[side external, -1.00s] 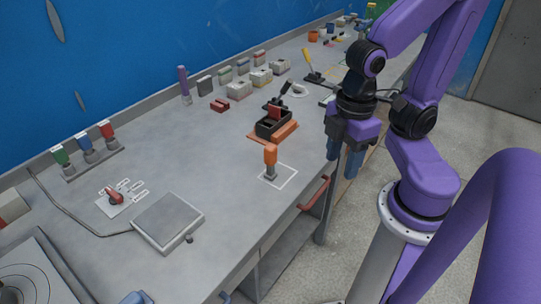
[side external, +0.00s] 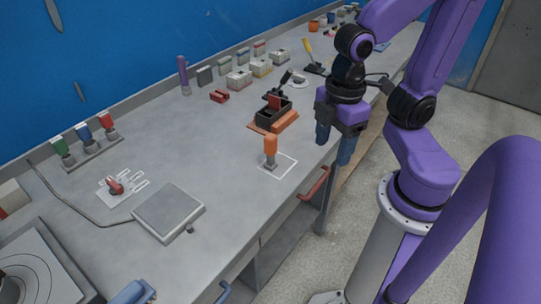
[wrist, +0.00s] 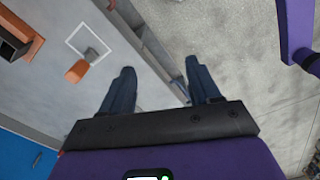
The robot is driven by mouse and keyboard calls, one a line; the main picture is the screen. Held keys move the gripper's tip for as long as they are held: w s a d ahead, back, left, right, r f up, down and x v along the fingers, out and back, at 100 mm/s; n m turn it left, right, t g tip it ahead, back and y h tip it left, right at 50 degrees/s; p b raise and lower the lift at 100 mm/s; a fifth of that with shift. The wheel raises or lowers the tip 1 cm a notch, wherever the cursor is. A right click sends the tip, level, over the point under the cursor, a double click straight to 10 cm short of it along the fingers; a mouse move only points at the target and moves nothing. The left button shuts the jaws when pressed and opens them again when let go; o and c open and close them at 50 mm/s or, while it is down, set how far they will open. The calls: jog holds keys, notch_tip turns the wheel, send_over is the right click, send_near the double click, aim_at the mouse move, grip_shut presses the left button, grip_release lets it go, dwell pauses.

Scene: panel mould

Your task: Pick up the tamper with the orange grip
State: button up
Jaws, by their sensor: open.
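The tamper with the orange grip (side external: 270,147) stands upright on the grey bench, on a white outlined square (side external: 287,168). Its grey foot is at the bottom. In the wrist view the tamper (wrist: 77,71) is at the upper left, beyond and left of the fingers. My gripper (side external: 334,146) is open and empty, with its blue fingers pointing down near the bench's front edge, right of the tamper and apart from it. In the wrist view my gripper (wrist: 162,82) shows a wide gap between its fingers, over the bench edge and floor.
A black mould box on an orange base (side external: 273,118) stands behind the tamper. A grey plate device (side external: 168,212) lies to the left. A red handle (side external: 316,184) juts from the bench front. Bench surface around the tamper is clear.

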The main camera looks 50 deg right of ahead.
jog(key=w+r+n, duration=0.1)
jog(key=w+n, duration=0.1)
jog(key=w, duration=0.8)
jog(key=r+n, duration=0.1)
jog(key=n, duration=0.2)
send_over(271, 150)
jog(key=w+d, duration=0.1)
jog(key=f, duration=1.7)
jog(key=shift+w+d, duration=0.1)
jog(key=shift+d, duration=0.15)
jog(key=c, duration=1)
